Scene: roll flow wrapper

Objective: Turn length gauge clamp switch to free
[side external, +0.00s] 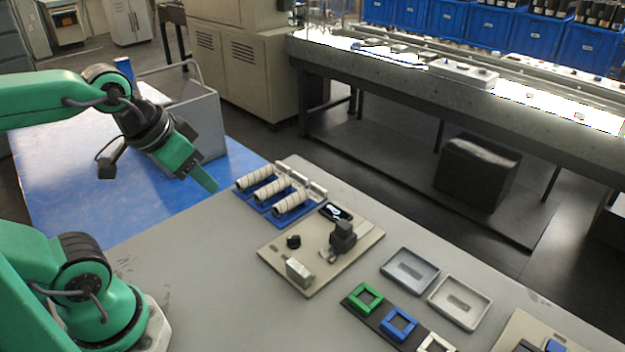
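A beige board (318,275) lies on the grey table. It carries a small black knob (293,241), a dark upright block mechanism (343,237), a pale metal block (299,272) and a black panel with a lit display (336,212). I cannot tell which of these is the length gauge clamp switch, and no switch setting is readable. My gripper (208,182) is green and hangs in the air left of the board, pointing down and right, apart from everything on it. Its fingers overlap in this view, so the gap between them is hidden.
Several pale rolls (270,188) on blue bases stand behind the board. Two shallow trays (409,270) and a dark strip with green, blue and white square frames (398,325) lie to its right. A grey bin (205,125) stands behind my gripper. The table left of the board is clear.

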